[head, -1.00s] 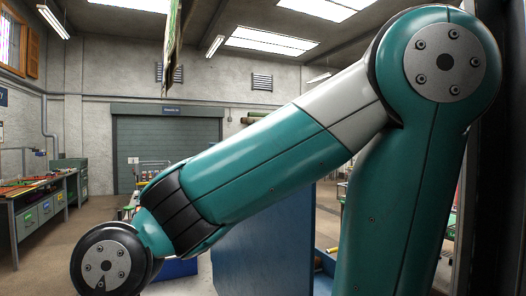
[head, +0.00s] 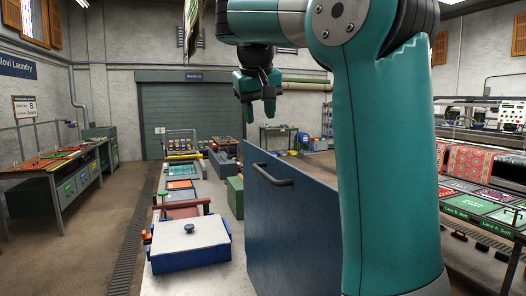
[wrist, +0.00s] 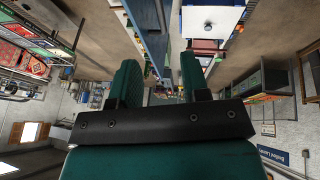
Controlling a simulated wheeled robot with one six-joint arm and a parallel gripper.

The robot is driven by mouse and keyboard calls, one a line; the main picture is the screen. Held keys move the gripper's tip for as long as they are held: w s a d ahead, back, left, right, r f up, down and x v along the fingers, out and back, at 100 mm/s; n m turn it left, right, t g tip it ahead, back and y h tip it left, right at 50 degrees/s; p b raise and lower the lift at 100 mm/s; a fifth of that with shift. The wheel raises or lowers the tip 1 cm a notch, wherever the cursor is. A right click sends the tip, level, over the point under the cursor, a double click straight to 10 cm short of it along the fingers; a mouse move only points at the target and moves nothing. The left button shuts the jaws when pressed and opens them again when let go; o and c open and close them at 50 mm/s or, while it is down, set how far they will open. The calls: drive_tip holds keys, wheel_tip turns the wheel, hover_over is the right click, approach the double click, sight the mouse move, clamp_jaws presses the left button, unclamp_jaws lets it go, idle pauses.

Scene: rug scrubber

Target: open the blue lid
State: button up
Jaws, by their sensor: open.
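A large dark blue panel (head: 300,225) stands upright in the middle of the head view, with a black bar handle (head: 271,175) near its top left. A blue box with a pale top and a dark knob (head: 189,229) sits on a light surface left of it. I cannot tell for certain which of the two is the blue lid. My gripper (head: 259,108) is open and empty, pointing down above the panel and beyond it in the picture. In the wrist view, the gripper (wrist: 160,62) shows two teal fingers apart, with the blue panel (wrist: 150,25) at the top middle.
A reddish-brown block (head: 182,208) lies behind the blue box. A green box (head: 236,196) stands left of the panel. A workbench (head: 60,170) runs along the left wall, with open floor (head: 80,235) before it. Rugs (head: 475,165) and a rack are at right.

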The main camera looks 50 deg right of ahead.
sight(264, 171)
drive_tip(key=b+x, duration=0.5)
drive_tip(key=x, duration=1.2)
drive_tip(key=shift+d, duration=0.2)
clamp_jaws()
drive_tip(key=shift+s, duration=0.1)
